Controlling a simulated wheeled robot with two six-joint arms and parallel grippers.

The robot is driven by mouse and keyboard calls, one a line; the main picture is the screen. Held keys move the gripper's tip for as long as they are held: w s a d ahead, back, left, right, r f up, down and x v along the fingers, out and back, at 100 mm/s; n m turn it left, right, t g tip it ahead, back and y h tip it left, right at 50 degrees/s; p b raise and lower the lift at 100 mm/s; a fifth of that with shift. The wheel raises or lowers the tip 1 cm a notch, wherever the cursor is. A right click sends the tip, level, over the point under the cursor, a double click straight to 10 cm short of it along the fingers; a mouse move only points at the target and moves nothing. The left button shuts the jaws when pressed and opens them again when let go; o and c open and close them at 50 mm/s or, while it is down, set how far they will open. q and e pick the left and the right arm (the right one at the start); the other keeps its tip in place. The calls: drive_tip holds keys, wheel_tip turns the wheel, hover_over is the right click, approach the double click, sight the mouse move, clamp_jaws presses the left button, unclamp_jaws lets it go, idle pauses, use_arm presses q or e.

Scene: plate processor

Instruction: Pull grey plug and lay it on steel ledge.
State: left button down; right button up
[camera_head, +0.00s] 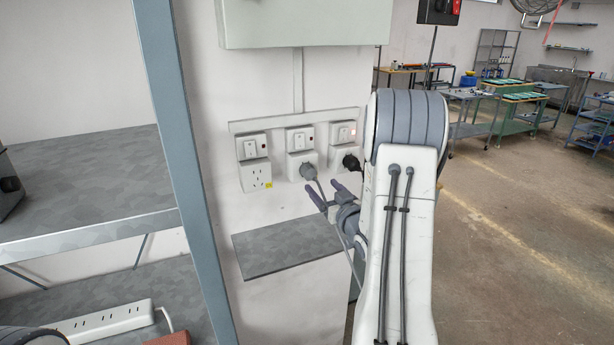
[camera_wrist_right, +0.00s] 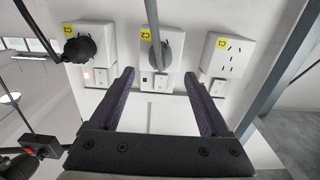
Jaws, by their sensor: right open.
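The grey plug (camera_head: 308,171) sits in the middle wall socket, its cord hanging down past my right gripper. In the right wrist view the grey plug (camera_wrist_right: 154,55) is beyond the fingertips, roughly between them, its cord running up the picture. My right gripper (camera_head: 327,190) is open and empty, just below and to the right of the plug in the head view. Its fingers (camera_wrist_right: 159,73) point at the socket row and no contact with the plug shows. The steel ledge (camera_head: 285,247) is a bare grey shelf on the wall below the sockets. My left gripper is out of view.
A black plug (camera_head: 351,162) sits in the right socket, close beside the grey one. The left socket (camera_head: 255,177) is empty. A blue-grey shelf upright (camera_head: 183,130) stands left of the ledge. A power strip (camera_head: 105,322) lies on the lower shelf.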

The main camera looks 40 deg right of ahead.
sight(315, 179)
drive_tip(key=shift+w, duration=0.15)
drive_tip(key=shift+w, duration=0.3)
drive_tip(key=x, duration=0.6)
drive_tip(key=shift+w+f+p, duration=0.1)
drive_tip(key=shift+w+p, duration=0.2)
drive_tip(key=shift+x, duration=0.8)
drive_tip(key=shift+d+b, duration=0.1)
drive_tip(key=shift+b, duration=0.65)
clamp_jaws()
drive_tip(key=shift+s, duration=0.15)
